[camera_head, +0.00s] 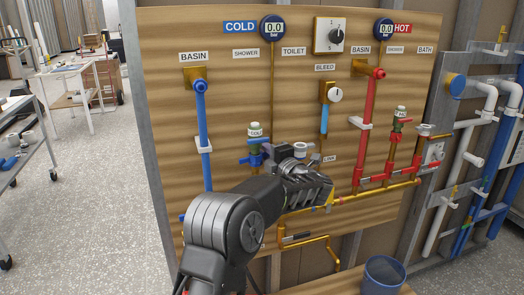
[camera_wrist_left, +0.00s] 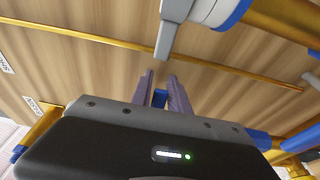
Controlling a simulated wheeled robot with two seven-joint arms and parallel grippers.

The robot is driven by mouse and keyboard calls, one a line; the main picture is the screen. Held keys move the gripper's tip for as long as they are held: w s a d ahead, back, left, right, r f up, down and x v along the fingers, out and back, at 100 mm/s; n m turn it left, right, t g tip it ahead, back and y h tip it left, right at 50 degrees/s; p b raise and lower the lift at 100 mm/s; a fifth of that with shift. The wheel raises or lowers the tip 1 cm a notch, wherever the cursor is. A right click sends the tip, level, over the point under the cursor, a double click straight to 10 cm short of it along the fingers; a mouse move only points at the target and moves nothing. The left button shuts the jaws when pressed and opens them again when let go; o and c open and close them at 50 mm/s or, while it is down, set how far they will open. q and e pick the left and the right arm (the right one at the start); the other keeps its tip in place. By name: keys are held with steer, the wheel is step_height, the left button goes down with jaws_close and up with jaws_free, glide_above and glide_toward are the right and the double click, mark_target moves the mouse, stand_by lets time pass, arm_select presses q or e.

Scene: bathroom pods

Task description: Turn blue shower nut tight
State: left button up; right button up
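My left arm comes up from the bottom of the head view, and its gripper (camera_head: 322,190) is against the lower middle of the wooden board. It hides the pipework behind it. In the left wrist view the two fingers (camera_wrist_left: 163,88) stand a small gap apart, with a small blue piece (camera_wrist_left: 160,98) between them. This may be the blue shower nut. Whether the fingers press on it cannot be seen. The cold shower valve (camera_head: 256,130), with blue fittings (camera_head: 256,158) below it, is just left of the gripper. My right gripper is not in view.
A grey bar-shaped part (camera_wrist_left: 165,40) and brass pipes (camera_wrist_left: 275,25) lie close in front of the fingers. Red hot-side pipes (camera_head: 372,120) stand to the right of the arm. A blue-grey bucket (camera_head: 383,277) stands below right. Open floor (camera_head: 95,190) lies to the left.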

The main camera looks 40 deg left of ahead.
arm_select(q)
jaws_close()
steer(key=m+t+h+b, duration=0.1)
steer(key=t+b, duration=0.1)
steer(key=d+m+t+h+b, duration=0.1)
steer(key=m+t+b, duration=0.1)
steer(key=shift+w+d+b, duration=0.15)
steer(key=shift+b, duration=0.25)
steer(key=shift+o, duration=2)
jaws_free()
